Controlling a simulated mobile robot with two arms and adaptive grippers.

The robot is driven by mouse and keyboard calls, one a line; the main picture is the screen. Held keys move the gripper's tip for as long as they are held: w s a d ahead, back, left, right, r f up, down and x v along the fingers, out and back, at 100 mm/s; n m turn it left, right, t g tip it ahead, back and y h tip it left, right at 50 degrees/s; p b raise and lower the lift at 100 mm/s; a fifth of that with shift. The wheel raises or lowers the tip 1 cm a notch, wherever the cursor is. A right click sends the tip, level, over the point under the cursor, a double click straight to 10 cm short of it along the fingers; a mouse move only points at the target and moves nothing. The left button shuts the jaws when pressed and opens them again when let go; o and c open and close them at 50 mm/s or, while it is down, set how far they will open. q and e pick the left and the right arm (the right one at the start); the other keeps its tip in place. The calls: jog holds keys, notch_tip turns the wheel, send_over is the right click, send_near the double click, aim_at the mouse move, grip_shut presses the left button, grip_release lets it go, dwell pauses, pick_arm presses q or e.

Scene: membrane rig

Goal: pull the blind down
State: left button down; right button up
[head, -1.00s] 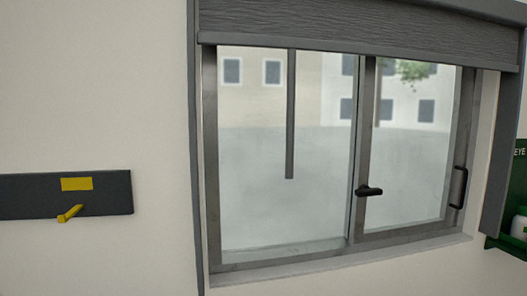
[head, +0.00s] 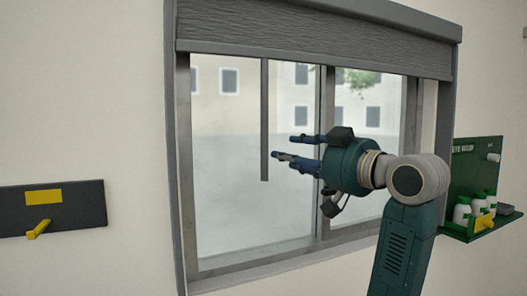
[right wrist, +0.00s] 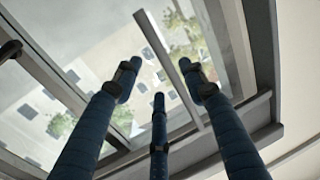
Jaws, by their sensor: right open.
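The blind (head: 310,45) is a dark grey slatted panel at the top of the window, mostly raised, with a bottom bar across its lower edge. A long thin grey pull strap (head: 264,120) hangs from it in front of the left pane. My right gripper (head: 285,147) is open, with its blue fingers pointing left toward the strap, a little to its right and seemingly apart from it. In the right wrist view the strap (right wrist: 172,65) runs diagonally between the spread fingers (right wrist: 160,85). My left gripper is not in view.
The window frame (head: 183,160) surrounds the glass. A dark wall plate with a yellow lever (head: 38,229) is at the left. A green eyewash shelf (head: 475,165) with white bottles (head: 462,210) is at the right, close to my right arm.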

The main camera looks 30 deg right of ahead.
aim_at(267, 150)
jog(key=w+p, duration=0.1)
jog(key=w, duration=0.2)
jog(key=w+a+p, duration=0.1)
jog(key=w, duration=0.2)
jog(key=w+p, duration=0.1)
jog(key=w, duration=0.2)
jog(key=shift+w+a, duration=0.15)
jog(key=shift+w, duration=0.25)
jog(key=shift+w+f+p, duration=0.15)
jog(key=shift+w+p, duration=0.15)
jog(key=shift+w, duration=0.1)
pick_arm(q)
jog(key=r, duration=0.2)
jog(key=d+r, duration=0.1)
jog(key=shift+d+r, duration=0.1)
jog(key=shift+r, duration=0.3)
pick_arm(e)
jog(key=shift+c, duration=0.3)
grip_shut()
